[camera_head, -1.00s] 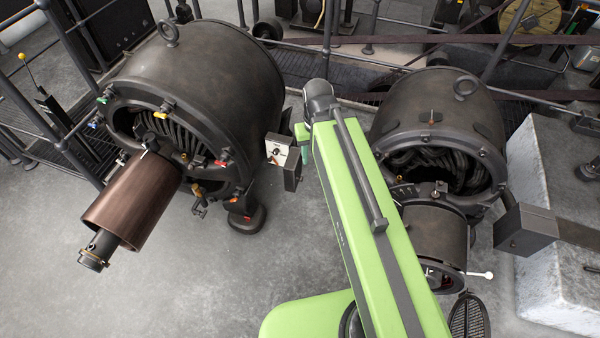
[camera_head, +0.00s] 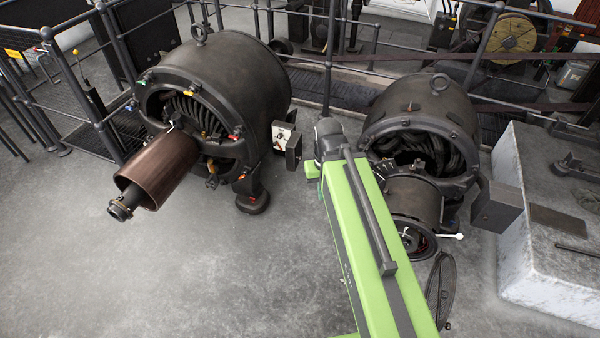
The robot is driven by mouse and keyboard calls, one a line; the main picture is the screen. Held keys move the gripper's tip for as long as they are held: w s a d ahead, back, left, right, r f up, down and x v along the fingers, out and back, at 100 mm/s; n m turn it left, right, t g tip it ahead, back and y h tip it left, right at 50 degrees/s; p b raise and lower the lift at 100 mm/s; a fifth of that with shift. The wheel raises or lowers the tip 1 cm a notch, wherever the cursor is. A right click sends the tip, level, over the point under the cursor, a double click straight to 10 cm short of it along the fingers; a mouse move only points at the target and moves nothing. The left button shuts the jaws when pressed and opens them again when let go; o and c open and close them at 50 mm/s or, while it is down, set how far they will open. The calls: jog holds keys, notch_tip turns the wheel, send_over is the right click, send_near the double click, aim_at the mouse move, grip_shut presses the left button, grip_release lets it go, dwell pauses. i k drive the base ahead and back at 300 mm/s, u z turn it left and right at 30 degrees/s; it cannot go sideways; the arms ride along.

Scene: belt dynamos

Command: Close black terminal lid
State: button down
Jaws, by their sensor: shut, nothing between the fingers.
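A small terminal box with a white panel (camera_head: 283,135) and a dark knob sits on the right side of the left dynamo (camera_head: 240,85). A black plate-like part (camera_head: 294,151) stands out at its right edge; it looks like a lid swung open, with the white panel exposed. A larger dark box (camera_head: 495,206) is on the right side of the right dynamo (camera_head: 420,110); I cannot tell whether it has a lid. My green arm reaches up between the dynamos, its far joint just right of the small box. My gripper is hidden behind the arm.
A copper-brown cylinder (camera_head: 160,170) on a shaft juts from the left dynamo. A white-knobbed handle (camera_head: 450,236) sticks out by the right dynamo. A pale stone block (camera_head: 545,260) stands at right. Railings run behind. The grey floor (camera_head: 220,275) at front left is clear.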

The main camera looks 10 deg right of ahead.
aim_at(294, 146)
jog(key=u, duration=0.2)
jog(key=i, duration=0.5)
jog(key=u, duration=0.65)
jog(key=i, duration=0.95)
jog(key=u, duration=0.55)
